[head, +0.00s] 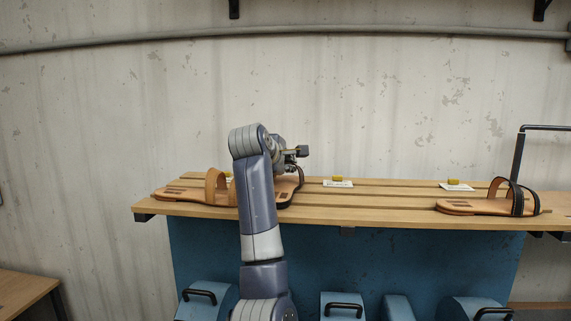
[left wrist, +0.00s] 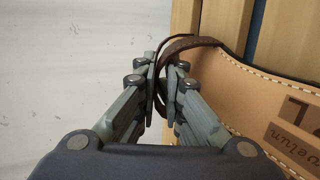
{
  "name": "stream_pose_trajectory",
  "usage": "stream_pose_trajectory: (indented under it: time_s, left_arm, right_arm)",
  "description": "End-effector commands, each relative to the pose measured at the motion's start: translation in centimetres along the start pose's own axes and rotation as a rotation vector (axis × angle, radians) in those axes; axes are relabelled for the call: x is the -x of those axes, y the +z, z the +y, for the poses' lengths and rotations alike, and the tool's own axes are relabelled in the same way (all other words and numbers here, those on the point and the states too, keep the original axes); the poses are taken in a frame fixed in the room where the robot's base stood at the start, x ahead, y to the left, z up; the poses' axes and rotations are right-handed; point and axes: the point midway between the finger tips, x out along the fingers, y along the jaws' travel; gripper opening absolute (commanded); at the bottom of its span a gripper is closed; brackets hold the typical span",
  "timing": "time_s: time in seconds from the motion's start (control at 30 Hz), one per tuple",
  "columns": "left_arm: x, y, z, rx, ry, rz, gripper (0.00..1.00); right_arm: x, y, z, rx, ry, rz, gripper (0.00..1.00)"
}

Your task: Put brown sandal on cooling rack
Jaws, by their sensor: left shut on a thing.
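The brown sandal has a tan stitched sole and a dark brown strap. In the head view its sole (head: 286,189) is partly hidden behind my left arm, at the left part of the slatted wooden rack (head: 365,208). My left gripper (head: 299,165) is over it. In the left wrist view my gripper's fingers (left wrist: 160,80) are shut on the dark brown strap (left wrist: 190,42); the sole (left wrist: 235,80) spreads out to the right over the wooden slats (left wrist: 275,35). I cannot tell whether the sole touches the slats. My right gripper is not in view.
A sandal with a tan strap (head: 216,187) lies at the rack's left, close beside the brown sandal. A sandal with a dark-edged strap (head: 490,204) lies at the right. The rack's middle is clear.

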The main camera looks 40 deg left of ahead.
Motion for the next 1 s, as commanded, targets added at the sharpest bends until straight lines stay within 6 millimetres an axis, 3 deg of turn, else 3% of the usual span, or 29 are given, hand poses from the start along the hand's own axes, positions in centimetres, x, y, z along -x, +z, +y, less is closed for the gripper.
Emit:
stream_pose_trajectory:
  time_s: [0.03,0.07,0.13,0.57,0.67,1.0]
  left_arm:
    - [-0.1,0.0,-0.2,0.000,0.001,0.000,0.00]
    - [-0.1,0.0,-0.2,0.000,-0.001,0.000,0.15]
    - [-0.1,0.0,-0.2,0.000,-0.001,0.000,0.30]
    - [0.4,0.0,0.0,0.000,0.001,0.001,0.30]
    - [1.7,0.0,-0.1,0.000,0.003,0.001,0.30]
    - [8.8,0.0,-0.1,0.001,0.004,0.000,0.30]
  right_arm:
    - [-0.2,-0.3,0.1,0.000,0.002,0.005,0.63]
    - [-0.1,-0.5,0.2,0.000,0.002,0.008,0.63]
    - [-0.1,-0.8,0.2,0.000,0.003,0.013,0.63]
    - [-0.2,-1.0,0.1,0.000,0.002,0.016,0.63]
    - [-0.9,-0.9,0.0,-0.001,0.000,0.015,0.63]
    - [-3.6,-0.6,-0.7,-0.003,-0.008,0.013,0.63]
